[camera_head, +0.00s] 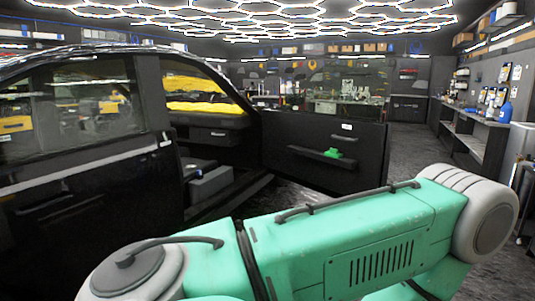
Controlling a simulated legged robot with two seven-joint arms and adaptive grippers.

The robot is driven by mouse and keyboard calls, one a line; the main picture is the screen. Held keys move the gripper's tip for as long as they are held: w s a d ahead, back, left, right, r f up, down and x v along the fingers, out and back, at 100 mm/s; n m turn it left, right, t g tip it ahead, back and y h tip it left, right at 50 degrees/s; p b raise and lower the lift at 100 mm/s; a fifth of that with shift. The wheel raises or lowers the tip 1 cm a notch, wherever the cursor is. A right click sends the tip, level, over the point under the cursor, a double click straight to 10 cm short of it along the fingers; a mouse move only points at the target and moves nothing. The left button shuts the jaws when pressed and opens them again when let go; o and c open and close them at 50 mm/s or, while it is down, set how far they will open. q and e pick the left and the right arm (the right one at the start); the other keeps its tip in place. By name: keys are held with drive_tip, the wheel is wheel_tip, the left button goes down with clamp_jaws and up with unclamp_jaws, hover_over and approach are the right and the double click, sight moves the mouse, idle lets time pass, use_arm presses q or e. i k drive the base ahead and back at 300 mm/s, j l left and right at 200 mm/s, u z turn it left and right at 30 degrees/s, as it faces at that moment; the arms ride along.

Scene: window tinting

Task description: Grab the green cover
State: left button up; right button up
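A small bright green thing (332,153), which looks like the green cover, rests at the handle or armrest ledge on the inner side of the open car door (290,135). It is small in the view, so its exact shape and how it is held there cannot be told. Neither of my grippers shows in the head view. A large teal arm link of mine with grey joints crosses the lower foreground, apart from the green thing in the picture, and hides the floor and the door's lower edge behind it.
A black car (80,190) stands at the left with its door swung open. Yellow material (195,85) shows inside. A workbench (470,125) with bottles, including a blue one (505,112), runs along the right wall. Free floor (415,150) lies between door and bench.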

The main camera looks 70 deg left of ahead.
sight(333, 153)
drive_tip(key=u, duration=1.85)
drive_tip(key=i+l+z, duration=0.1)
drive_tip(key=i+z, duration=0.3)
drive_tip(key=i, duration=2.85)
